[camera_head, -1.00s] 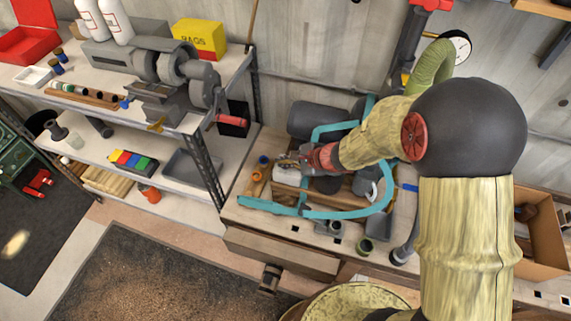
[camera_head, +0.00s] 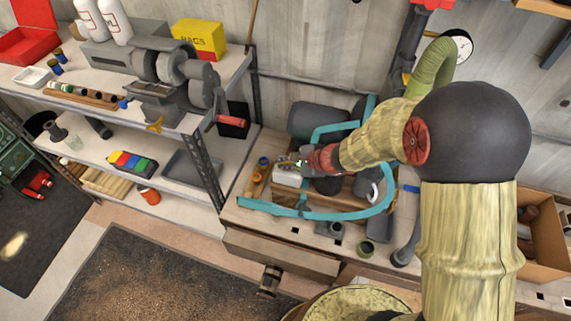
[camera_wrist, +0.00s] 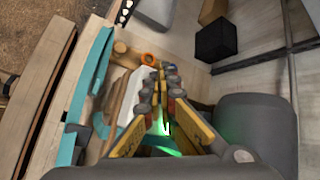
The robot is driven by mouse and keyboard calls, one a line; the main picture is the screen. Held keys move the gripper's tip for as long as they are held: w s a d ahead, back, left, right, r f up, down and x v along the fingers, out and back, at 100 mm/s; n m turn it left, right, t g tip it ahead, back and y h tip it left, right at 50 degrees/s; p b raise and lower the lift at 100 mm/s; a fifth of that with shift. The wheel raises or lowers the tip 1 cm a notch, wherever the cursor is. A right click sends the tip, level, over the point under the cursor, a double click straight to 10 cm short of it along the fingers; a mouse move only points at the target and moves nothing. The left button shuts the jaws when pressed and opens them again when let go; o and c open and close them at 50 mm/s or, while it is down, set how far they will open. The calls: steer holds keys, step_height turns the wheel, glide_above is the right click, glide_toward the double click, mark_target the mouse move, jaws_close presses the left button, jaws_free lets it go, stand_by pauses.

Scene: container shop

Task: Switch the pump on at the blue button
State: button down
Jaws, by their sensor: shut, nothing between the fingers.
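The pump set sits in a teal tube frame (camera_head: 345,214) on the low bench, with a dark grey tank (camera_head: 314,119) behind; the tank also shows in the wrist view (camera_wrist: 255,130). A white box (camera_head: 287,178) stands inside the frame and shows in the wrist view (camera_wrist: 133,97). My gripper (camera_head: 287,163) is shut and empty, at the top of this box; its fingers (camera_wrist: 160,76) point away from the wrist camera. A bright green glow (camera_wrist: 167,125) shows between and below the fingers. I cannot make out a blue button; my fingers may hide it. Contact cannot be told.
A small blue-topped item (camera_head: 263,161) and an orange ring (camera_wrist: 147,58) lie close beyond my fingertips. The shelf's dark metal post (camera_head: 203,168) stands to the left. A black box (camera_wrist: 216,40) shows farther off.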

steer(key=shift+r, duration=0.45)
step_height(320, 180, up, 6)
steer(key=p, duration=0.3)
steer(key=shift+p, duration=0.4)
stand_by(0.3)
